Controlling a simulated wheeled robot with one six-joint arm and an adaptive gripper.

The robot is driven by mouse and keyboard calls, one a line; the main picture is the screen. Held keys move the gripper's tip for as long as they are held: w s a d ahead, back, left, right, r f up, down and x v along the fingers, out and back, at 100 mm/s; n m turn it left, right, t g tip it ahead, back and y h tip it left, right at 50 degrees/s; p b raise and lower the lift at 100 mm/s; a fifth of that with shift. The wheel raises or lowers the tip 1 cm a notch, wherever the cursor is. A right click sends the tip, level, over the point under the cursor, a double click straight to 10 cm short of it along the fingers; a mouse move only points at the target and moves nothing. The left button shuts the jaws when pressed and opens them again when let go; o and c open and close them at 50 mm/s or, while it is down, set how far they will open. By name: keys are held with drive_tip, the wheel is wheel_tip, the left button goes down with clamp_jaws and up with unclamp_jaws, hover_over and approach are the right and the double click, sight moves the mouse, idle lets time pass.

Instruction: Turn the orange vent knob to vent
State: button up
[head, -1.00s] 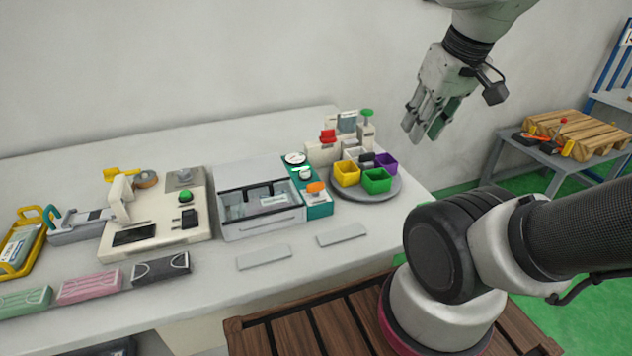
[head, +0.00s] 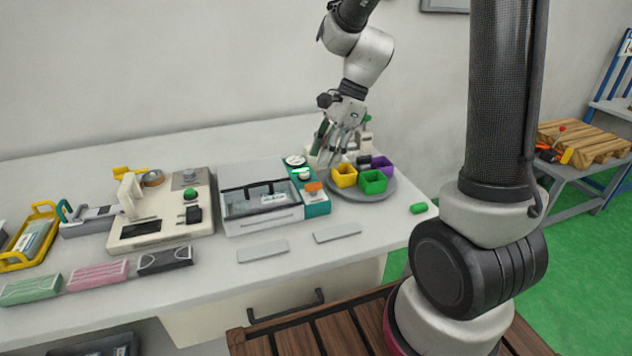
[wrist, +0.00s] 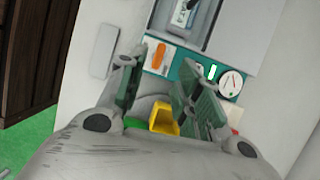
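The orange vent knob (head: 313,187) sits low on the teal panel (head: 318,206) at the right side of a grey lidded chamber (head: 260,212). In the wrist view the orange knob (wrist: 160,55) shows on its white plate, beyond my fingertips. A round gauge (head: 295,160) and a pale button are higher on the panel; the gauge (wrist: 231,83) also shows in the wrist view. My gripper (head: 332,158) is above and behind the knob, close to the coloured bins. In the wrist view its green-padded fingers (wrist: 163,92) are apart, with nothing held between them.
A round grey tray (head: 365,195) with yellow, green and purple bins stands right of the panel. Flat grey plates (head: 338,233) lie in front. A small green piece (head: 418,208) lies near the table's right edge. Folded masks (head: 165,260) and a sealing machine are left.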

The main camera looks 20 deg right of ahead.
sight(313, 183)
drive_tip(key=shift+m, duration=0.4)
drive_tip(key=x, duration=0.8)
drive_tip(key=shift+d, duration=0.1)
drive_tip(key=shift+r, duration=0.1)
clamp_jaws()
